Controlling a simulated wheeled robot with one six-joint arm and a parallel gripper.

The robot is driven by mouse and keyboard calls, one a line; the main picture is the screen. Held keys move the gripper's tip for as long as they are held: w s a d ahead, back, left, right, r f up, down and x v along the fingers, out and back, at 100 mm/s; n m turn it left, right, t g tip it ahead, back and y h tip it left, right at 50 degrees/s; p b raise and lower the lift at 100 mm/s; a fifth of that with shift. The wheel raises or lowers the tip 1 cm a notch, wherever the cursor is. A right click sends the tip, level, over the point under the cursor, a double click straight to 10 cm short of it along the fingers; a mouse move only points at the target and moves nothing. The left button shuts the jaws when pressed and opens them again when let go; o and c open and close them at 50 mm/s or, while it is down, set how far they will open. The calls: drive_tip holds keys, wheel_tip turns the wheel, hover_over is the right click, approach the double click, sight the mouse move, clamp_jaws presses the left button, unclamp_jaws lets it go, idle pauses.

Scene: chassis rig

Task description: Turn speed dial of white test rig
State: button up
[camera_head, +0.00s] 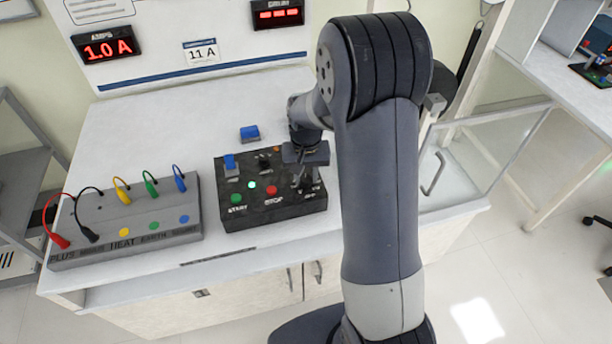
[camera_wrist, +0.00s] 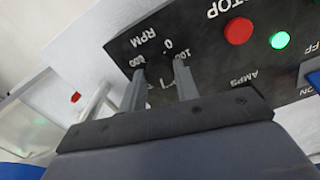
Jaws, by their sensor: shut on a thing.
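The black control box (camera_head: 238,213) sits on the white bench of the test rig (camera_head: 150,120). Its speed dial (camera_wrist: 160,70) is at the box's right end, with RPM and number marks around it in the wrist view. My gripper (camera_wrist: 159,74) has its two fingers down on either side of the dark dial and is shut on it. In the head view my gripper (camera_head: 307,178) is over the right end of the box and hides most of the dial. The dial's pointer and exact setting cannot be made out.
The box also carries a green START button (camera_head: 237,198), a red STOP button (camera_head: 271,190), a lit green lamp (camera_head: 252,184) and a blue switch (camera_head: 230,163). A grey terminal block (camera_head: 75,250) with several coloured leads stands left. A display (camera_head: 107,47) reads 1.0 A.

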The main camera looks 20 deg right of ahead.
sight(306, 178)
drive_tip(key=shift+n, duration=1.1)
drive_tip(key=o, duration=1)
drive_tip(key=shift+r, duration=0.1)
wheel_tip(306, 178, up, 11)
drive_tip(key=shift+f, duration=0.2)
